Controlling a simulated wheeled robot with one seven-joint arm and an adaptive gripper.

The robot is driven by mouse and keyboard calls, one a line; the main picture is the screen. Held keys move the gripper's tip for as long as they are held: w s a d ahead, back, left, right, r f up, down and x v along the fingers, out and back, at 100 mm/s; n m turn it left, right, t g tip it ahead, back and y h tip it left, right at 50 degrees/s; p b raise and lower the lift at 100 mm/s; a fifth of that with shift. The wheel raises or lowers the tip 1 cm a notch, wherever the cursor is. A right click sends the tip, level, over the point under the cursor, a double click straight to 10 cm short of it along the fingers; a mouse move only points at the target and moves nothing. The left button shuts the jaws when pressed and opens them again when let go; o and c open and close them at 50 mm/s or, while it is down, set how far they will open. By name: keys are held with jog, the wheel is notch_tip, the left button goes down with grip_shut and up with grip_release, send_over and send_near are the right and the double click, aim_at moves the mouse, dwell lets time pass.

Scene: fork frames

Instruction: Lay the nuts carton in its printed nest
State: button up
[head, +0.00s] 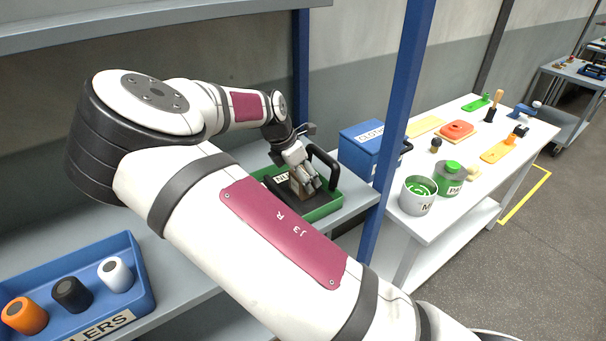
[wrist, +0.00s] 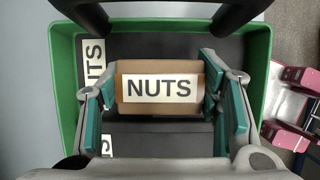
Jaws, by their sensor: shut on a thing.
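The nuts carton (wrist: 158,107) is a small brown cardboard box with a white label reading NUTS. In the wrist view it lies between the teal-padded fingers of my gripper (wrist: 160,80), which is shut on it. The green tray (wrist: 262,45) surrounds it, with a dark insert (wrist: 160,142) beneath. A white printed label (wrist: 94,62), turned sideways and ending in UTS, shows left of the carton; a second label (wrist: 107,146) is mostly hidden by a finger. In the head view my gripper (head: 306,183) is down in the tray. I cannot tell whether the carton touches the insert.
A black handle (head: 322,160) stands at the tray's end. A blue bin (head: 362,146) stands right of the tray, past a blue post (head: 397,110). A blue crate (head: 140,268) with several rollers sits at lower left. A white table (head: 470,205) holds cans and tools.

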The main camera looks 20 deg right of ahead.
jog(key=o, duration=1.3)
